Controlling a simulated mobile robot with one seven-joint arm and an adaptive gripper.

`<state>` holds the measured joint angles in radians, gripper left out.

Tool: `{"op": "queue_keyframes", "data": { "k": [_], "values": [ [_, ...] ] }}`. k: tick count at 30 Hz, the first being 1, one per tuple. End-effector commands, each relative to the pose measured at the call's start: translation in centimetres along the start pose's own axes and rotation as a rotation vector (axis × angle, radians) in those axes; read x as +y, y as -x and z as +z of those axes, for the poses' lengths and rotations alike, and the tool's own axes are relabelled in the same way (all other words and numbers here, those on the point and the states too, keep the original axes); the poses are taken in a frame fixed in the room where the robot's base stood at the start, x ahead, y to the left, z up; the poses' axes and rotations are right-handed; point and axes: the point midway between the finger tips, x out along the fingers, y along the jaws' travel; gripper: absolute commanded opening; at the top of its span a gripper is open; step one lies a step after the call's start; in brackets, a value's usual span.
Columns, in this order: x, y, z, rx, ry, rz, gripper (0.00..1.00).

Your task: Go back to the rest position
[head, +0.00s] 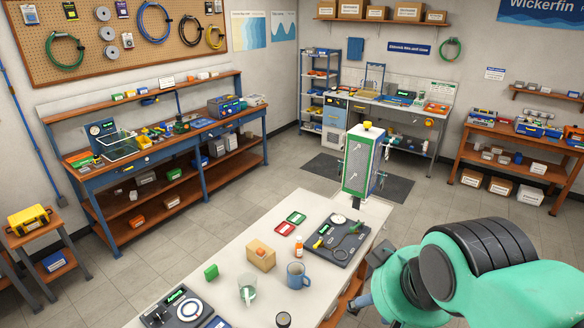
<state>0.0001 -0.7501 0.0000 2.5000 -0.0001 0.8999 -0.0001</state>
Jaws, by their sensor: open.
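My teal and black arm (470,265) fills the lower right, close to the camera and right of the pale bench. The dark grey part at its left side, by the bench's right edge, appears to be my gripper (380,255). It is open, with nothing seen in it. Its fingertips are mostly hidden or too small to make out clearly. It is apart from the bench items in the picture.
Grey floor (450,210) lies open beyond my arm.

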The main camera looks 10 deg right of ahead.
Motion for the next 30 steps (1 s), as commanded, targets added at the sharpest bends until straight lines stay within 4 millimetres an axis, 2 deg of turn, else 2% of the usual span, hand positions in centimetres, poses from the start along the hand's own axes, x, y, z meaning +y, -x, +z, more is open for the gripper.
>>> {"op": "queue_keyframes", "data": {
  "k": [21,30],
  "values": [
    [0.0,-11.1,6.0,0.000,0.000,0.000,0.48],
    [0.0,-13.3,7.2,0.000,0.000,0.000,0.48]
  ]
}}
